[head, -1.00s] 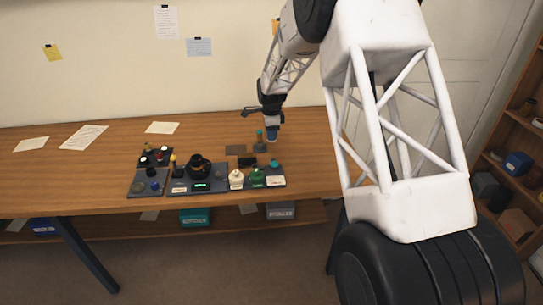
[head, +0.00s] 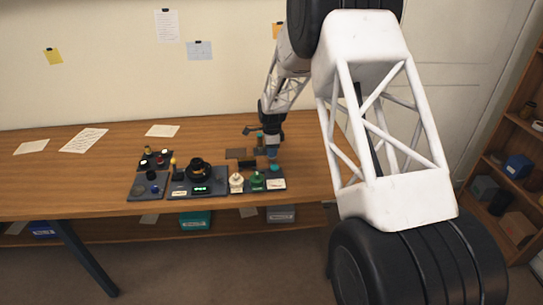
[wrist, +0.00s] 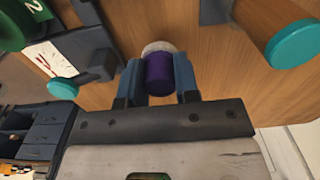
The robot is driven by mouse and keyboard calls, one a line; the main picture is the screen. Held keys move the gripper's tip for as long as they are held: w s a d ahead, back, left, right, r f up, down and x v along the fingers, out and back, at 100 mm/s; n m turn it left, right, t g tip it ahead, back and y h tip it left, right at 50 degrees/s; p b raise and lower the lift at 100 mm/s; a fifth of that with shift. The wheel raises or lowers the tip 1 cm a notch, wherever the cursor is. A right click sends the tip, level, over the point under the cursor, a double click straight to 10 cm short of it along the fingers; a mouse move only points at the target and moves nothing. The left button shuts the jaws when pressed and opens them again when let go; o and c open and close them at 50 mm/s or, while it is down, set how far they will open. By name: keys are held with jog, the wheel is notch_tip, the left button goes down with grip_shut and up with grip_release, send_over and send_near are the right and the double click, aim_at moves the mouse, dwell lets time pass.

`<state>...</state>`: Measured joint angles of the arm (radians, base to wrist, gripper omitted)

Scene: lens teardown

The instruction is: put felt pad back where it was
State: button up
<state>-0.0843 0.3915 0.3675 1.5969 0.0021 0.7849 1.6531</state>
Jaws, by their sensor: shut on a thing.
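My gripper (wrist: 158,78) is shut on a purple cylinder (wrist: 159,74) with a pale round end (wrist: 158,47); I take this piece to be the felt pad. Its blue-grey fingers press on both sides of it. In the head view my gripper (head: 272,150) is over the right end of the row of dark stations, just behind a teal-topped piece (head: 274,168). The held piece cannot be made out there. In the wrist view a teal knob (wrist: 62,88) is to the left, beside a white label. The spot below the held piece is partly hidden.
Dark stations (head: 150,197) line the table's front. They hold a black round part (head: 199,168), a white piece (head: 237,181) and a green piece (head: 257,180). A flat dark plate (head: 235,154) lies behind. In the wrist view a large teal disc (wrist: 294,44) is at upper right. The table's left is mostly clear.

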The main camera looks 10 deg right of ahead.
jog(key=shift+f, duration=1.3)
jog(key=shift+f, duration=0.1)
jog(key=o, duration=1)
jog(key=shift+c, duration=0.2)
notch_tip(320, 180, up, 12)
jog(key=shift+r, duration=0.1)
